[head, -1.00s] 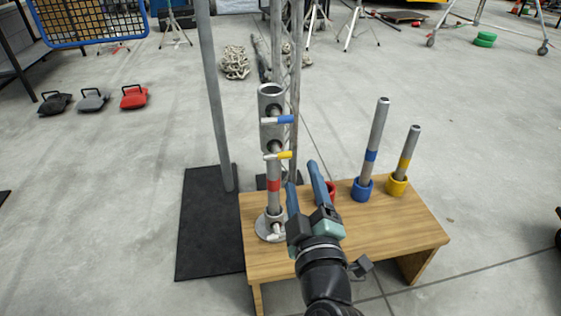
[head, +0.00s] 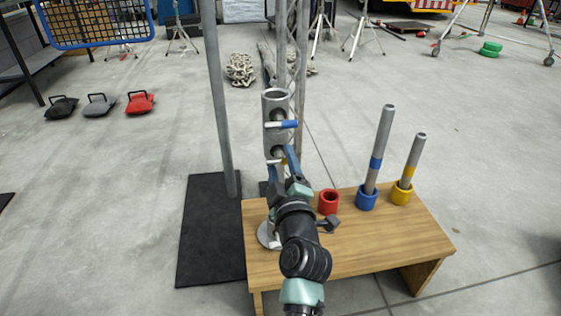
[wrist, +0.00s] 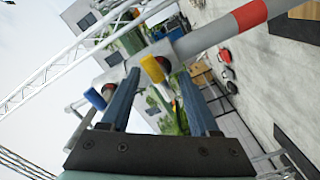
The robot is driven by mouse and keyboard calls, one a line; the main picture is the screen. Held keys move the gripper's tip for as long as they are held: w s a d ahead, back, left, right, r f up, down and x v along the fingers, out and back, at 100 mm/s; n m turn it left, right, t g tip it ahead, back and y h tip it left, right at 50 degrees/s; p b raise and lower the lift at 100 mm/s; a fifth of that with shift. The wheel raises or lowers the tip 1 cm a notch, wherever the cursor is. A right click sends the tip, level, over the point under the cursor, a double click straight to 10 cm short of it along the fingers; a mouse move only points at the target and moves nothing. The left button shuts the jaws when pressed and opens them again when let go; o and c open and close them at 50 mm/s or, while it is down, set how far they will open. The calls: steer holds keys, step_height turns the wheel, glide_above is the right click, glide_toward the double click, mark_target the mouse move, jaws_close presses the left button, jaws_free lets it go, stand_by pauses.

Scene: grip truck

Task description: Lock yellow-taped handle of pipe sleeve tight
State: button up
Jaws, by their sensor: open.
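The pipe sleeve (head: 276,106) stands upright as a grey tube on a stand at the left of the wooden bench. Its blue-taped handle (head: 290,124) sticks out to the right near the top. The yellow-taped handle (wrist: 153,69) lies between my finger tips in the wrist view; in the head view it is mostly hidden behind my gripper. My gripper (head: 280,164) is open, one finger on each side of this handle, and a gap shows beside it. The blue-taped handle (wrist: 95,99) is beyond the left finger in the wrist view. A red-banded pipe (wrist: 218,35) enters the sleeve.
A red cup (head: 328,203), a blue cup (head: 366,200) and a yellow cup (head: 402,195) stand on the wooden bench (head: 400,235). A blue-banded pipe (head: 384,135) and a yellow-banded pipe (head: 413,157) lean in the last two. A grey pole (head: 222,110) rises left of the sleeve.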

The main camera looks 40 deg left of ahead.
steer(key=shift+w+a, duration=0.45)
jaws_close()
